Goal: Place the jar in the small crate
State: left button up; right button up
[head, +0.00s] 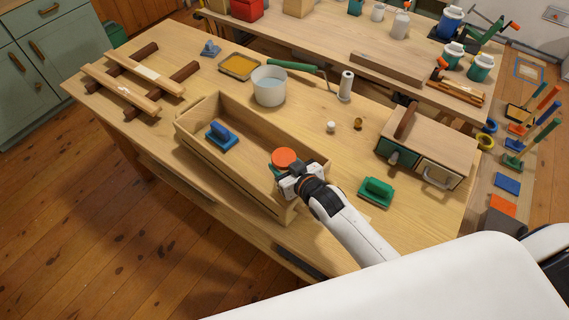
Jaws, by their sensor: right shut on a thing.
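A jar with an orange lid (284,157) is in my right gripper (288,176), at the right end of a long open wooden crate (239,177). The gripper is shut on the jar, and the gripper and arm hide most of the jar's body. The jar is over or just inside the crate's right end; I cannot tell whether it touches the floor of the crate. My left gripper is not in view.
A blue-handled block (221,136) lies in the crate's left half. A white bucket (269,87) stands behind the crate. A green-handled block (376,191) and a wooden toolbox (436,140) are to the right. The crate's middle is bare.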

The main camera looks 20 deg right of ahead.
jog(key=o, duration=1)
jog(key=shift+f, duration=0.1)
jog(key=shift+o, duration=0.2)
jog(key=shift+r, duration=0.2)
jog(key=shift+s, duration=0.25)
jog(key=b+v, duration=0.1)
jog(key=v, duration=1)
jog(key=shift+r, duration=0.2)
jog(key=shift+s+d, duration=0.15)
